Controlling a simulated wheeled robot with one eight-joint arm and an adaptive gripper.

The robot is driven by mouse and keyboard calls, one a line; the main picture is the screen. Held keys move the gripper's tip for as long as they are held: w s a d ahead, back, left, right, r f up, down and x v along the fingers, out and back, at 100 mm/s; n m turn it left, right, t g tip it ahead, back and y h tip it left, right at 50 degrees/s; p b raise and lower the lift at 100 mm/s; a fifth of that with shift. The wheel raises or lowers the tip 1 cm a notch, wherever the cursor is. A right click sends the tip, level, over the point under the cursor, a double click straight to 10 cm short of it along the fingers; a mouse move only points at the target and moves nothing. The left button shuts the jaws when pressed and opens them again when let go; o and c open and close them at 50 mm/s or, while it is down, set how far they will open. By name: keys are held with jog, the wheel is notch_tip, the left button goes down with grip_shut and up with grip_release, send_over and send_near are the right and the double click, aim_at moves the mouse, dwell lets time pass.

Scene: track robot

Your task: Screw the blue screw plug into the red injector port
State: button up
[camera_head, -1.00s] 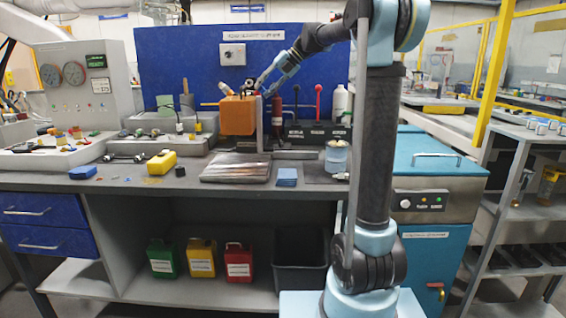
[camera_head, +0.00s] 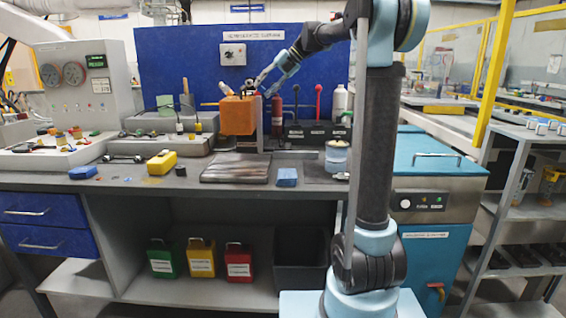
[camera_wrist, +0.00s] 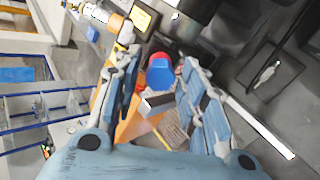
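In the wrist view the blue screw plug (camera_wrist: 160,75) sits between my fingers, against the red injector port (camera_wrist: 158,57), whose red rim shows just beyond it. I cannot tell how deep the plug is in the port. My gripper (camera_wrist: 157,70) is open around the plug, with a gap visible between the plug and each finger. In the head view my gripper (camera_head: 256,89) is at the top right of an orange block (camera_head: 238,116) on the bench. The plug and port are too small or hidden to make out there.
A grey upright post (camera_head: 260,125) stands beside the orange block. A red cylinder (camera_head: 277,117) and black box with levers (camera_head: 315,136) are to the right. A yellow block (camera_head: 161,162) sits left.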

dwell(0.3)
jog(key=n, duration=0.4)
jog(key=shift+n, duration=0.3)
jog(key=n, duration=0.4)
jog(key=shift+n, duration=1.7)
jog(key=shift+n, duration=1.2)
jog(key=n, duration=0.3)
jog(key=shift+n, duration=0.4)
jog(key=n, duration=0.5)
jog(key=shift+n, duration=0.4)
